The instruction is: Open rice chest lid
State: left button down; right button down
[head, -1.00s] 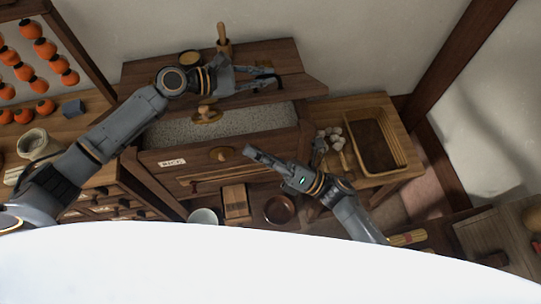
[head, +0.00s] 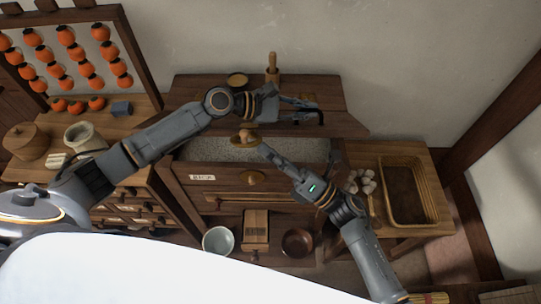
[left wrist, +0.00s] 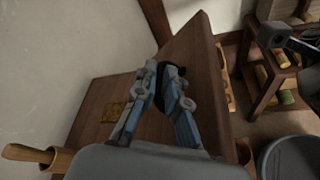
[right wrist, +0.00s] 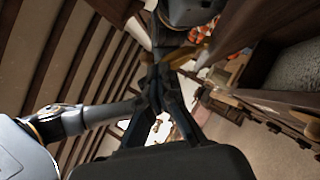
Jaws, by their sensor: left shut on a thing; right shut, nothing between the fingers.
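The wooden rice chest (head: 220,178) stands at the wall, with a round brass-coloured knob on its front. Pale rice (head: 205,151) shows between its front edge and the wooden lid (head: 196,94), so the lid is at least partly open. My left gripper (head: 316,109) is shut on the lid's dark loop handle; the left wrist view shows the handle (left wrist: 158,88) between the fingers. My right gripper (head: 268,152) is shut and empty above the chest's front edge, close to a wooden knob on a brass plate (head: 246,138); contact cannot be told.
A pestle (head: 272,66) and a small bowl (head: 237,79) are at the lid's back edge. A side table with a basket tray (head: 429,216) stands at right. A drawer cabinet (head: 120,216) is at left. Bowls (head: 218,240) stand below the chest.

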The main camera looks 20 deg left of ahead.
pick_arm(q)
jog(key=shift+w+a+f, duration=0.15)
jog(key=shift+a, duration=0.05)
jog(key=c, duration=1.5)
grip_release()
jog(key=shift+o, duration=0.4)
jog(key=shift+f, duration=0.1)
pick_arm(e)
jog(key=shift+w+a+r, duration=0.1)
jog(key=shift+w+r, duration=0.3)
jog(key=shift+r, duration=0.05)
pick_arm(q)
jog(key=shift+d, duration=0.1)
